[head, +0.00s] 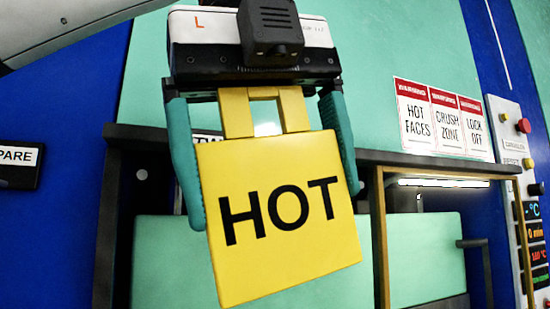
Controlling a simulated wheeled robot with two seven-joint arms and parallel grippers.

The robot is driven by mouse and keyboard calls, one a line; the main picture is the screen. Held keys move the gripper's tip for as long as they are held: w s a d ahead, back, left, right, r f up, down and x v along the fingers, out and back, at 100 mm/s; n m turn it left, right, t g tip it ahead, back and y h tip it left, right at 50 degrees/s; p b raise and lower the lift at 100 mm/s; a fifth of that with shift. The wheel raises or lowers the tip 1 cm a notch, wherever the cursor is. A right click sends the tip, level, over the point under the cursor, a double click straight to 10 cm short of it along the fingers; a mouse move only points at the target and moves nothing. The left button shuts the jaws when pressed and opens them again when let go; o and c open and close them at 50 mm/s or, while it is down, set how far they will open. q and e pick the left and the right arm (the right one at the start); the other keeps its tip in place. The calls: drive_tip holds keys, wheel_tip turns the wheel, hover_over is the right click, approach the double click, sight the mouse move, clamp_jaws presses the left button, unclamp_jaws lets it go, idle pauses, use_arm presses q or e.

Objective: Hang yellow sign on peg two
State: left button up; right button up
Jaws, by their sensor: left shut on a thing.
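The yellow sign (282,252) with "HOT" in black letters hangs in front of me, tilted a little. Two yellow straps with a gap between them rise from its top edge to my left gripper (275,207). The gripper's two teal fingers lie along the left and right sides of the sign, shut on it. Behind it, a partly covered label shows letters that look like "TW" (207,134). I cannot make out peg two; the sign and gripper hide that part. My right gripper is not in view.
A dark-framed press (378,240) with teal panels stands behind the sign. A control panel (525,190) with buttons and readouts is at far right. A label ending in "PARE" (17,156) is at far left on the blue wall.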

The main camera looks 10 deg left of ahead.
use_arm(q)
drive_tip(key=w+a, duration=0.2)
drive_tip(key=shift+w+a+f, duration=0.2)
drive_tip(key=shift+w+a, duration=0.2)
drive_tip(key=shift+w, duration=0.3)
drive_tip(key=w+a, duration=0.1)
drive_tip(key=w+f, duration=0.1)
drive_tip(key=w+a, duration=0.1)
drive_tip(key=shift+w+a+f, duration=0.25)
drive_tip(key=shift+w+a, duration=0.05)
drive_tip(key=shift+w, duration=0.1)
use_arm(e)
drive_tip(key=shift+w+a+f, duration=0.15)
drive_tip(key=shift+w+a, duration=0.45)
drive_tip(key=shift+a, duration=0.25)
use_arm(q)
drive_tip(key=shift+f, duration=0.15)
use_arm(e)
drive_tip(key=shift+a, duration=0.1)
use_arm(q)
drive_tip(key=o, duration=0.8)
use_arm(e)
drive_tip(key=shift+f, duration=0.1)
use_arm(q)
drive_tip(key=shift+f+b, duration=0.1)
drive_tip(key=shift+b, duration=0.2)
